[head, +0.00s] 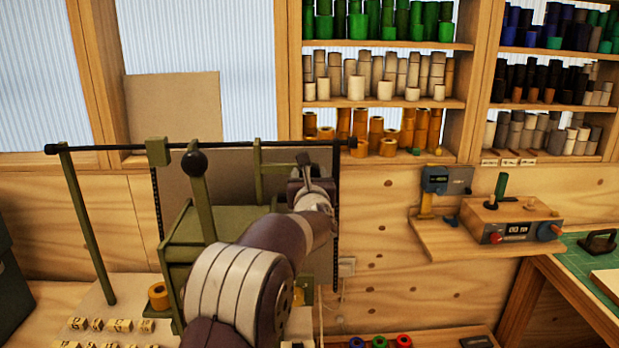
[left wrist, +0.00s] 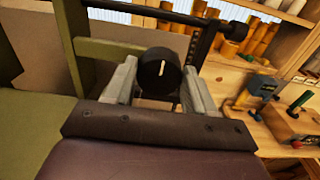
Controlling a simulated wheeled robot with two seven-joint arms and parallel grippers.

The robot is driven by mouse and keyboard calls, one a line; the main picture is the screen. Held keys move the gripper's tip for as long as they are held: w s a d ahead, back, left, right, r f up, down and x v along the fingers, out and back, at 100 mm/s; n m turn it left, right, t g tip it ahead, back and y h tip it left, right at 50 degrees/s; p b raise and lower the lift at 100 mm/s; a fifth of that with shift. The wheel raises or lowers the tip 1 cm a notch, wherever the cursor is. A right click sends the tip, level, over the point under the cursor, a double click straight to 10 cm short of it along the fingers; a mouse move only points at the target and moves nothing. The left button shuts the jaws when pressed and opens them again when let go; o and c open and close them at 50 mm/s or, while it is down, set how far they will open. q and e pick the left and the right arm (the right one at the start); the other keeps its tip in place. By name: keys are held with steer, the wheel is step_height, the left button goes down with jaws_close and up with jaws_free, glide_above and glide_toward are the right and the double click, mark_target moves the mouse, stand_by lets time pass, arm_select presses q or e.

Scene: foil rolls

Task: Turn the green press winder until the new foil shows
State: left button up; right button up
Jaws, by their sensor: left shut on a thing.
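The green press (head: 200,240) stands left of centre with an upright lever topped by a black ball (head: 194,163). My left gripper (head: 306,178) reaches up to the press's right side and is mostly hidden by my arm. In the left wrist view, the fingers of my left gripper (left wrist: 162,85) are closed on a round black winder knob (left wrist: 158,70) with a white line, which points nearly straight up. Any foil on the press is hidden behind my arm. A gold roll (head: 158,295) is beside the press base. My right gripper is not in view.
A black bar (head: 110,148) runs across above the press. Shelves of green, cream and orange rolls (head: 377,75) hang behind. A small wall shelf with a control box (head: 510,220) is at right. Letter blocks (head: 118,325) lie at front left.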

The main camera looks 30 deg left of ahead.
arm_select(q)
steer(key=m+b, duration=0.4)
steer(key=m, duration=0.4)
steer(key=shift+w+d+f, duration=0.1)
steer(key=shift+d, duration=0.05)
steer(key=m, duration=0.5)
steer(key=shift+m, duration=0.4)
steer(key=m, duration=0.4)
steer(key=m+p, duration=0.1)
steer(key=shift+f+m, duration=0.25)
steer(key=shift+m, duration=0.15)
steer(key=o, duration=1)
steer(key=shift+d, duration=0.1)
